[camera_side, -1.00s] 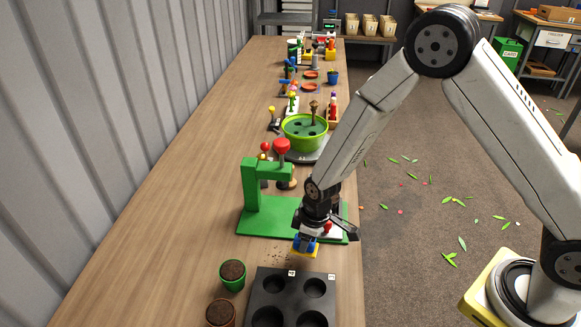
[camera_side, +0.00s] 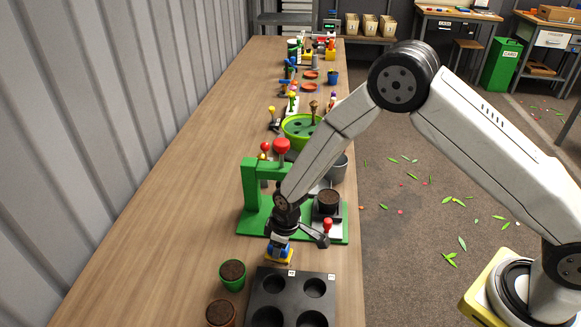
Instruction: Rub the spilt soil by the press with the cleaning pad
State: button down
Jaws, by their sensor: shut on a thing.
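The cleaning pad (camera_side: 279,256), a small yellow and blue block, is in my gripper (camera_side: 280,243). My gripper is shut on it and points down, low over the table just in front of the press. The green press (camera_side: 251,190) stands on its green base behind the gripper, with a red knob on top. The spilt soil is not clearly visible; the pad and gripper cover the spot where the dark specks were. I cannot tell whether the pad touches the table.
A black tray with round holes (camera_side: 292,290) lies close in front of the pad. A green pot of soil (camera_side: 233,275) and a terracotta pot of soil (camera_side: 221,313) stand left of it. A dark pot (camera_side: 328,200) sits on the press base. The wooden table (camera_side: 160,240) is clear at left.

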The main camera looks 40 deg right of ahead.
jog(key=shift+w+a, duration=1.45)
jog(key=shift+a, duration=0.05)
jog(key=shift+s+d, duration=3.75)
jog(key=shift+s, duration=0.1)
jog(key=shift+w+a, duration=0.1)
jog(key=shift+a, duration=0.5)
jog(key=shift+w+a, duration=3.45)
jog(key=shift+s+d, duration=3.7)
notch_tip(320, 180, up, 8)
jog(key=shift+r, duration=0.15)
